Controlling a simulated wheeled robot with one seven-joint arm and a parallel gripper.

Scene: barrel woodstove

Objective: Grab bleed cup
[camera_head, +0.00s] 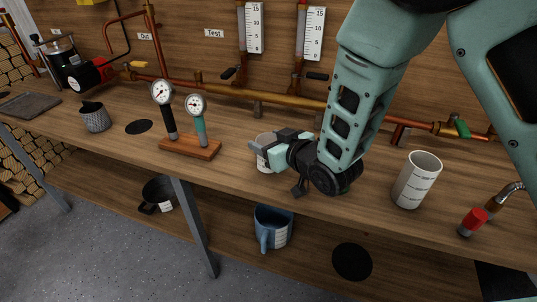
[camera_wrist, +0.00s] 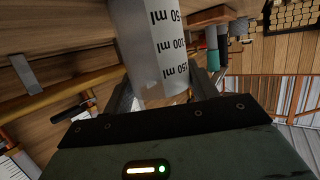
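A white cup (camera_head: 264,150) stands on the workbench, partly hidden behind my gripper. In the wrist view this pale cup (camera_wrist: 152,45) shows black ml markings and lies between my two fingers. My gripper (camera_head: 262,150) reaches it from the right, with a finger along each side. In the wrist view my gripper (camera_wrist: 163,92) has its fingers very close to the cup's sides. Whether they press on it cannot be made out. A second white cup with markings (camera_head: 415,182) stands upright on the bench to the right, apart from my gripper.
A wooden block with two gauges (camera_head: 190,146) stands just left of my gripper. A grey cup (camera_head: 95,117) is farther left. Copper pipes (camera_head: 275,98) run along the back. A red-capped tap (camera_head: 473,220) is at right. A blue mug (camera_head: 272,230) and a dark mug (camera_head: 160,195) sit on the lower shelf.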

